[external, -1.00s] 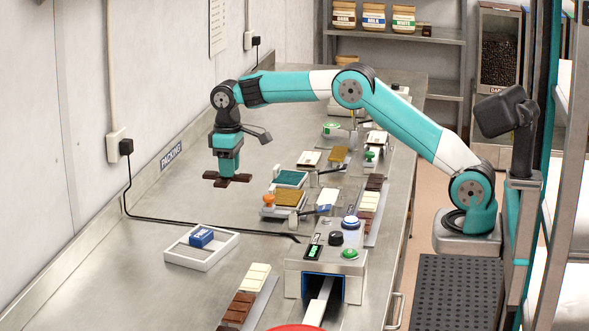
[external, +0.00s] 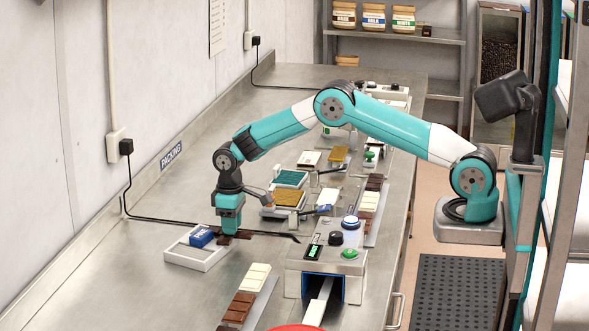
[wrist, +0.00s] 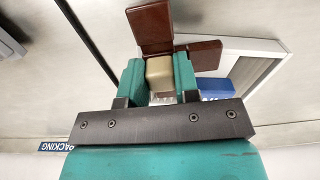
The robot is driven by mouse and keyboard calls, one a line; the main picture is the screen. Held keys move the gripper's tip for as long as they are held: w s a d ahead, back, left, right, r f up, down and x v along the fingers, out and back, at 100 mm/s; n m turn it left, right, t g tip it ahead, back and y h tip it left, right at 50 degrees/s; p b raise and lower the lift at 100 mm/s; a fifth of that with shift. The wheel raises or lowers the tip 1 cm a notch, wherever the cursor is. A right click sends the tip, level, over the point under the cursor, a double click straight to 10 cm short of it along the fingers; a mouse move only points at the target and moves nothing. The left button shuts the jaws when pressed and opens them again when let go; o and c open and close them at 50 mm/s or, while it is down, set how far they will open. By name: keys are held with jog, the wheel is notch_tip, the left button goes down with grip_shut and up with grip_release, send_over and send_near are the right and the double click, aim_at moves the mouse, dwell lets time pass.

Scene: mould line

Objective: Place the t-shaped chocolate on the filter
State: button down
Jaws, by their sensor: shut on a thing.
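The t-shaped chocolate (external: 241,235) is dark brown, and my gripper (external: 229,231) is shut on it. In the wrist view the brown arms of the chocolate (wrist: 150,28) stick out past my gripper (wrist: 159,78). A cream-coloured block (wrist: 159,72) sits between the fingers, against the brown pieces. A white-framed panel (external: 208,264), which looks like the filter, lies on the steel bench. The chocolate is over or beside its upper right corner in the external view; I cannot tell whether they touch. The panel's frame (wrist: 250,43) also shows in the wrist view.
A blue box (external: 201,236) sits on the panel's far side. A black cable (external: 200,224) crosses the bench behind it. A control box (external: 325,262) with buttons stands to the right. Chocolate bars (external: 240,305) lie in front. Bench to the left is clear.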

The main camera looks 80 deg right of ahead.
jog(key=shift+f, duration=0.2)
jog(key=c, duration=0.8)
grip_release()
jog(key=shift+r, duration=0.1)
jog(key=shift+c, duration=0.2)
jog(key=shift+r, duration=0.1)
